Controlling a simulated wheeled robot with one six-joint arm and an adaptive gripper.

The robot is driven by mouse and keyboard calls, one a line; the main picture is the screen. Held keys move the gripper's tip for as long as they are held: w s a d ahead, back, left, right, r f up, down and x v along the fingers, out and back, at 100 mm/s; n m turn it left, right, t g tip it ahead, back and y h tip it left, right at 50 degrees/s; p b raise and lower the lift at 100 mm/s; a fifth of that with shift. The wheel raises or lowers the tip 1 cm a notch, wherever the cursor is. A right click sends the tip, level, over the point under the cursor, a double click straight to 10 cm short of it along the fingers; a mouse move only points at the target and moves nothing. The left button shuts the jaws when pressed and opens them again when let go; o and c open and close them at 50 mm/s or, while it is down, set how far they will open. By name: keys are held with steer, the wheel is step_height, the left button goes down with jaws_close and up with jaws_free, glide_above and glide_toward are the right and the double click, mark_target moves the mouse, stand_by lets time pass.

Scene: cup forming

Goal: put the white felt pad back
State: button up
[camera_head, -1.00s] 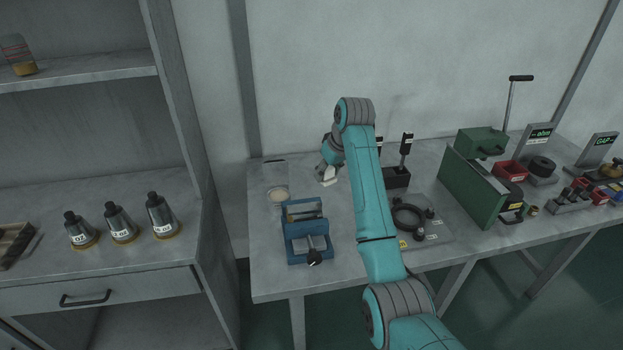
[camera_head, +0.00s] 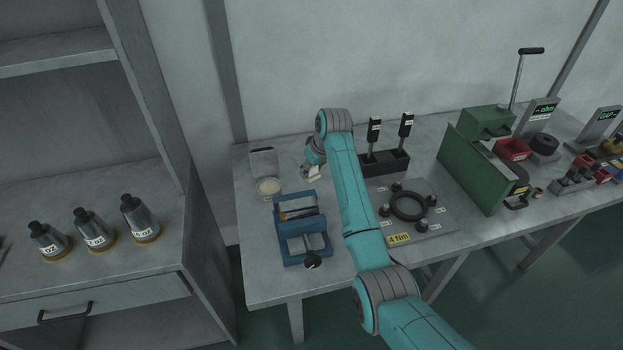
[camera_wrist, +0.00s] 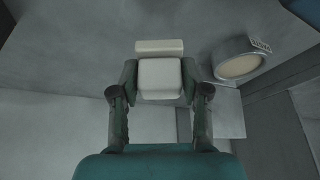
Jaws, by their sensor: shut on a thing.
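My gripper (camera_head: 310,171) is over the back left of the bench, to the right of a small round dish (camera_head: 268,187) with a cream inside. In the wrist view, my gripper (camera_wrist: 160,80) is shut on the white felt pad (camera_wrist: 160,76), a pale block between the two fingers with a flat white strip beyond it. The pad also shows as a small white patch in the head view (camera_head: 315,175). The dish, with a small label by its rim, shows at the upper right of the wrist view (camera_wrist: 238,67), apart from the pad. I cannot tell whether the pad touches the bench.
A blue clamp fixture (camera_head: 303,229) stands in front of the dish, and a clear upright plate (camera_head: 263,162) stands behind it. A black holder (camera_head: 385,163) with two upright tools and a grey plate with a black ring (camera_head: 408,207) are right of my arm.

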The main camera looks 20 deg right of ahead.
mark_target(313, 176)
steer(key=shift+f, duration=2.15)
steer(key=o, duration=1.2)
steer(key=shift+f, duration=0.1)
steer(key=v, duration=1.2)
